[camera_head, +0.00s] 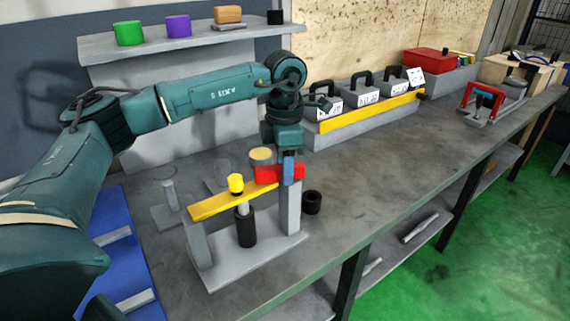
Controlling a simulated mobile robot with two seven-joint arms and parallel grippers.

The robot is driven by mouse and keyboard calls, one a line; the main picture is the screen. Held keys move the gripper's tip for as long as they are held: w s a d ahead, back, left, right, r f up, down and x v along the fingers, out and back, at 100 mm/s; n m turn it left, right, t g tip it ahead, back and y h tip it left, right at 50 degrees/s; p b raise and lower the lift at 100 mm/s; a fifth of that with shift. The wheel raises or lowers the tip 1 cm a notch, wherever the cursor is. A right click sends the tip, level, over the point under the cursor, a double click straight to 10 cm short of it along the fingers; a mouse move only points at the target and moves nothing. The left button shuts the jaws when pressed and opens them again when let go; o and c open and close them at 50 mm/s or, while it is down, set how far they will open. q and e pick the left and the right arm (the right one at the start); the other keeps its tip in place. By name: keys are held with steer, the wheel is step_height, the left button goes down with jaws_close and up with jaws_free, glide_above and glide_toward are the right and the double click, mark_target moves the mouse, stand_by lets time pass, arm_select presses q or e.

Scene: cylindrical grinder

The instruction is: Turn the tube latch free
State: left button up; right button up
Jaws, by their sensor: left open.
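The tube latch stands on the near part of the grey bench: a yellow bar (228,202) with a red end piece (268,174) lies across two grey posts on a grey base (235,268). A black tube (246,228) with a pale upper part stands upright below the bar, and a yellow cap (236,184) shows above it. My left gripper (288,168) points down at the red end, above the right post (294,212). It is open. The fingers overlap the red end in the view, and I cannot tell whether they touch it. My right gripper is not in view.
A black ring (312,202) lies right of the base. A grey post on a plate (170,196) stands to the left. Padlock-like blocks (362,92) stand behind a yellow bar at the back. A red-handled fixture (485,100) is far right. The bench's middle is clear.

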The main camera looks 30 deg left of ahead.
arm_select(q)
steer(key=shift+f, duration=0.2)
jaws_close()
stand_by(0.4)
